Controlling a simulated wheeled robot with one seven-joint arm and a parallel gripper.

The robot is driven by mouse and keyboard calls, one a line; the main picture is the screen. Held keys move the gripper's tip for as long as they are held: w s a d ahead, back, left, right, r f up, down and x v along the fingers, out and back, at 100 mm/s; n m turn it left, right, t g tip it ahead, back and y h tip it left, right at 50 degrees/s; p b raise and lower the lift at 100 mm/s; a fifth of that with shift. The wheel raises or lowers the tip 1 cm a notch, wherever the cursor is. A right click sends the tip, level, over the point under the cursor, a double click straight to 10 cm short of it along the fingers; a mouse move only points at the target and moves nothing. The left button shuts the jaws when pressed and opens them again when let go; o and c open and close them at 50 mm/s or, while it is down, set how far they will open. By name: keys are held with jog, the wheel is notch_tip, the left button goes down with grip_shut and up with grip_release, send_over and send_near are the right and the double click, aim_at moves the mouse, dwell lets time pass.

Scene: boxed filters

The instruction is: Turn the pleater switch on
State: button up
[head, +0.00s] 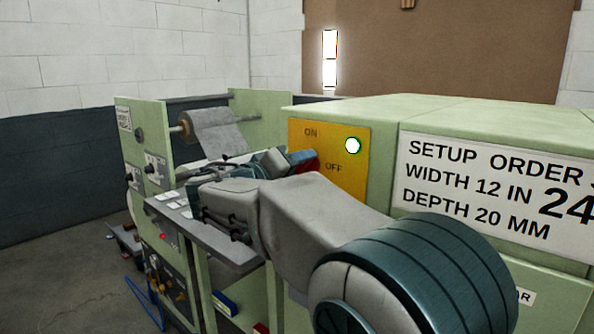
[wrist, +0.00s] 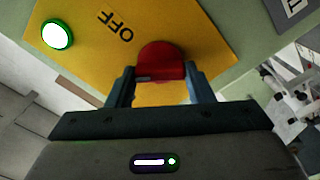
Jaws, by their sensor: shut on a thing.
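The pleater switch has a red handle (wrist: 162,60) on a yellow panel (head: 293,133). In the wrist view my gripper (wrist: 160,82) has its two blue-grey fingers on either side of the red handle, shut on it. In the head view my gripper (head: 303,160) reaches the panel's left part, and only a bit of the red handle (head: 313,167) shows. ON is printed above the handle and OFF to its right. My gripper and arm hide much of the handle, so its exact angle is unclear. A round green-rimmed lamp (head: 353,145) looks bright white; it also shows in the wrist view (wrist: 56,35).
The pale green machine housing (head: 385,108) carries a setup order sign (head: 480,185) right of the panel. A roll of grey material (head: 215,130) sits behind my wrist at the left. A grey shelf (head: 225,250) with small white cards lies below it. Open floor shows at the far left.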

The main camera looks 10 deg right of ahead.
jog(key=shift+f+n+p, duration=0.15)
jog(key=shift+n+p, duration=0.6)
jog(key=shift+n, duration=3.15)
jog(key=o, duration=1)
jog(key=shift+a, duration=0.1)
jog(key=v, duration=1.3)
jog(key=shift+s+a, duration=0.3)
